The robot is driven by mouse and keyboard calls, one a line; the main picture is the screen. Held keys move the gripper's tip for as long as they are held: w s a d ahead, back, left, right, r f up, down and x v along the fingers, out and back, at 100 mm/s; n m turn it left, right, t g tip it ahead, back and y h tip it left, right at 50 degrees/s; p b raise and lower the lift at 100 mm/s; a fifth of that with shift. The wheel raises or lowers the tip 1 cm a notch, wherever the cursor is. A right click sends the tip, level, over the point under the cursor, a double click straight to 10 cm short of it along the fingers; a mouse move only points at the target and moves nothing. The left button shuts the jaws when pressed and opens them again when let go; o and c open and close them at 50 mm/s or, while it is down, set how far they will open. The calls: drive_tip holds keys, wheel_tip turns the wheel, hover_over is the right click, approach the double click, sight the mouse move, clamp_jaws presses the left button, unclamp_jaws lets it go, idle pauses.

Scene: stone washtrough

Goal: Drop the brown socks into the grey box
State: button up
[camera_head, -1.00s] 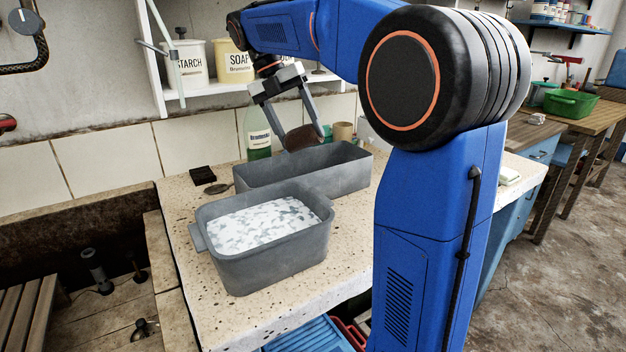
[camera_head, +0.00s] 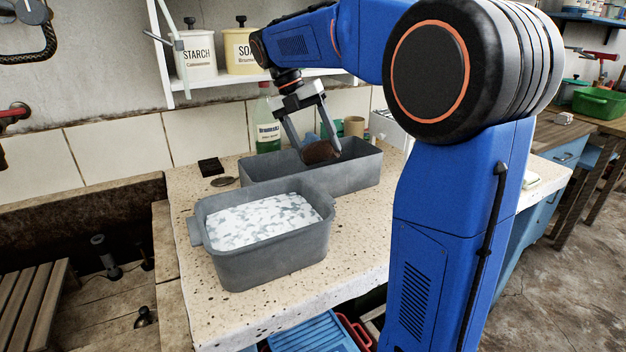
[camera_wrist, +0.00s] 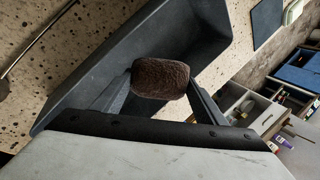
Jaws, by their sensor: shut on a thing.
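My gripper (camera_head: 319,150) is shut on the brown socks (camera_head: 322,153), a rolled dark brown bundle between its two fingers. The bundle also shows in the wrist view (camera_wrist: 160,78), pinched between the fingertips. The long grey box (camera_head: 318,184) stands at the back of the speckled counter. My gripper holds the socks over this box, around the height of its rim; in the wrist view the box's grey inside (camera_wrist: 92,82) lies behind them. The floor of the box is mostly hidden in the head view.
A grey tub (camera_head: 270,262) with whitish, foamy contents stands in front of the box. A black block (camera_head: 211,167) lies left.

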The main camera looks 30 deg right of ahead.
drive_tip(key=o, duration=1.3)
drive_tip(key=shift+c, duration=0.2)
drive_tip(key=v, duration=1.2)
drive_tip(key=shift+f, duration=0.1)
drive_tip(key=x, duration=1.1)
drive_tip(key=shift+s+d+f, duration=0.15)
drive_tip(key=shift+f, duration=0.15)
drive_tip(key=shift+r, duration=1.1)
drive_tip(key=shift+f, duration=0.1)
